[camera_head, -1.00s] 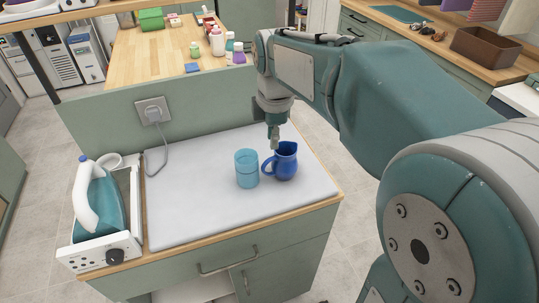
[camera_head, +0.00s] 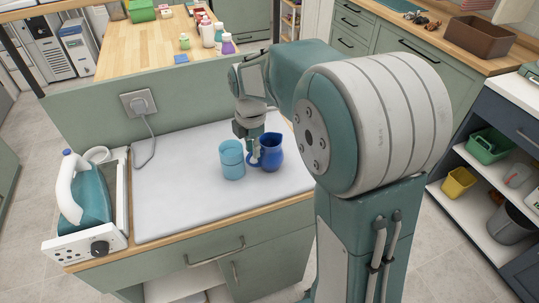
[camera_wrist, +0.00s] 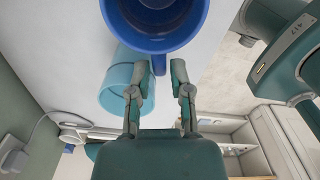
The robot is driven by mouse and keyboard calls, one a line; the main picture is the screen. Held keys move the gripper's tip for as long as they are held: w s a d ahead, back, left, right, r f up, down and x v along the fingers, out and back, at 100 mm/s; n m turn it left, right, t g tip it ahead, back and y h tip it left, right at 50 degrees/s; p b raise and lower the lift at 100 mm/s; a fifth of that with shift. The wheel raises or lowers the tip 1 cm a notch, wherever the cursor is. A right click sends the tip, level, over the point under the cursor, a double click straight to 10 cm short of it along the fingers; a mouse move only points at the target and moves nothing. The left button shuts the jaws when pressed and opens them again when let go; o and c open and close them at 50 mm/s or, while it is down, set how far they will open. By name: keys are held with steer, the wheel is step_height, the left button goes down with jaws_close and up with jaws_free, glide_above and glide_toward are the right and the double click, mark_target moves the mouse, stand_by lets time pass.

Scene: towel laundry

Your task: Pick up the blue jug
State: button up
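The blue jug (camera_head: 271,153) stands upright on the white-grey top of the cabinet, right of a translucent light-blue cup (camera_head: 232,160). Its round rim (camera_wrist: 165,45) fills the top of the wrist view, and its handle (camera_wrist: 159,66) points toward my gripper. My gripper (camera_wrist: 160,78) is open, with one finger on each side of the handle and small gaps showing. In the head view my gripper (camera_head: 252,146) is low at the jug's handle side, partly hidden. The cup (camera_wrist: 124,85) also shows behind my left finger in the wrist view.
An iron (camera_head: 85,200) sits in a white holder at the left of the worktop. A wall socket (camera_head: 139,103) with a grey cable is on the back panel. Bottles (camera_head: 226,43) stand on the wooden counter behind. The worktop left of the cup is clear.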

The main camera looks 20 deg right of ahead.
step_height(320, 180, down, 2)
steer(key=shift+a, duration=0.1)
steer(key=shift+a+f, duration=0.1)
steer(key=shift+a, duration=0.2)
jaws_close()
steer(key=shift+d, duration=0.15)
